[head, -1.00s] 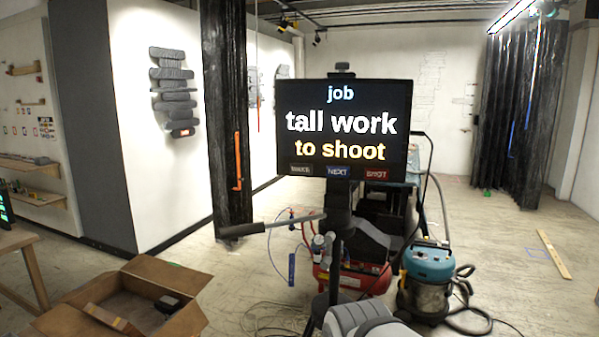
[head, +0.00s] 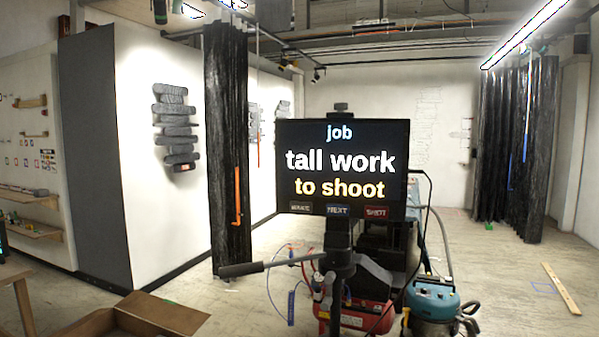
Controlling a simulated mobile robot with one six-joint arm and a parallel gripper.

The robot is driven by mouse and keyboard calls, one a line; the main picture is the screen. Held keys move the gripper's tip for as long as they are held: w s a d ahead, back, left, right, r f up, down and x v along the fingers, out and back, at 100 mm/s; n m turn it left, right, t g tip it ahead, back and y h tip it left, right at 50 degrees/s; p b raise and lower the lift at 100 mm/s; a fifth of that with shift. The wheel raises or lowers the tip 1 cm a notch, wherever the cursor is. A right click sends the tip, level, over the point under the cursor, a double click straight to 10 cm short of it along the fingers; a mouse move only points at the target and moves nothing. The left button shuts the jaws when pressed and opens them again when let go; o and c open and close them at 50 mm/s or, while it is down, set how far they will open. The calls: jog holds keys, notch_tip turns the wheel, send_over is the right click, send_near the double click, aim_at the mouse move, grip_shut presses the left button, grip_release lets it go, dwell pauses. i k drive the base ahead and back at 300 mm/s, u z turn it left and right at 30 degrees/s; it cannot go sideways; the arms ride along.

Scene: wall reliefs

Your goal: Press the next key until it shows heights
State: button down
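A black screen (head: 342,148) on a tripod stands in the middle of the head view. It reads "job", "tall work", "to shoot". My gripper is not in view.
A tripod handle (head: 240,269) sticks out to the left below the screen. A blue and grey vacuum (head: 432,302) and a red compressor stand behind. An open cardboard box (head: 150,315) lies at lower left. Stacked grey reliefs (head: 175,127) hang on the white wall.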

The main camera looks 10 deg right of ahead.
aim_at(332, 208)
jog(key=z, duration=1.15)
jog(key=k, duration=1.2)
jog(key=u, duration=0.5)
jog(key=i, duration=1)
